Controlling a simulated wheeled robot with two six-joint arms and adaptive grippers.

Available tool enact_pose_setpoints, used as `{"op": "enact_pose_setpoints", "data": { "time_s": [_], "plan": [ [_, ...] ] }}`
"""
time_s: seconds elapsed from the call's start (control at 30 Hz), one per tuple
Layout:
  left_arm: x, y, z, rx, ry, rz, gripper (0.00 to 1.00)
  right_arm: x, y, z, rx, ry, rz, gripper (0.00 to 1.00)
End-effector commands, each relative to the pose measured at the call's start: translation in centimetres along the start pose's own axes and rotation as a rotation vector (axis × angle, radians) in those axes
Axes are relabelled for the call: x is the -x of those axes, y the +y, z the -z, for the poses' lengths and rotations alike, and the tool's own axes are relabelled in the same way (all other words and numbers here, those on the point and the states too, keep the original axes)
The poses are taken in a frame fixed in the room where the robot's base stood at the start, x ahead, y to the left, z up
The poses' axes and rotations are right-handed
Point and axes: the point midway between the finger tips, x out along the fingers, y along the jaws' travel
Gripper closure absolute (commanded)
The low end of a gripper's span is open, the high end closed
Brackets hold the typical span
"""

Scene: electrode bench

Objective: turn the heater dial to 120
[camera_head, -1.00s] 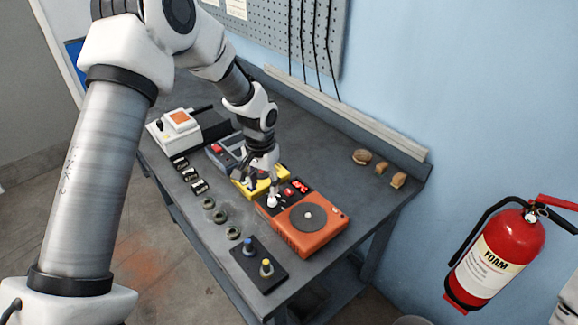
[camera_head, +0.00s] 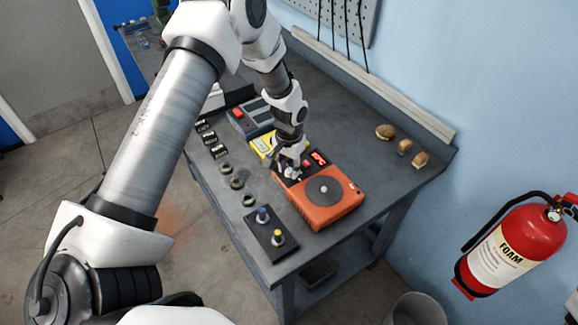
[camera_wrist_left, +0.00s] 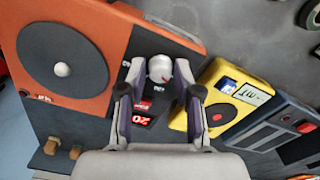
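The orange heater (camera_head: 333,212) with a round dark plate sits on the bench, and it also shows in the left wrist view (camera_wrist_left: 100,18). Its pale round dial (camera_wrist_left: 160,68) has a small red mark and sits on the black panel beside the plate. A red lit display (camera_head: 318,158) is on that panel; in the left wrist view a finger partly covers it, so I cannot read it surely. My left gripper (camera_wrist_left: 160,73) has its fingers on either side of the dial, with narrow gaps seeming to show. In the head view the gripper (camera_head: 290,167) largely hides the dial. My right gripper is out of view.
A yellow meter (camera_wrist_left: 231,95) and a grey device (camera_wrist_left: 278,130) stand close beside the gripper. Several rings and brown lumps lie on the bench (camera_head: 370,180).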

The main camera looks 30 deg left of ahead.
Motion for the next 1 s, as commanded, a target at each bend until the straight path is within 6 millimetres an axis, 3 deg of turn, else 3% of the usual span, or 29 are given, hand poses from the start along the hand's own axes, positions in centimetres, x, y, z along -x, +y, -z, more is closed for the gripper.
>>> {"op": "enact_pose_setpoints", "data": {
  "time_s": [0.07,0.57,1.0],
  "plan": [
    [0.0,0.0,0.0,0.0,0.0,0.0,1.0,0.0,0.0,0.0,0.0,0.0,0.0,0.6],
    [-0.2,0.0,-0.1,-0.052,-0.002,0.0,1.0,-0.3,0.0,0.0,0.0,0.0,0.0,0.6],
    [-0.3,0.0,-0.1,-0.365,-0.002,-0.001,1.0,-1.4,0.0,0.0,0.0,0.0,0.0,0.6]
  ]
}}
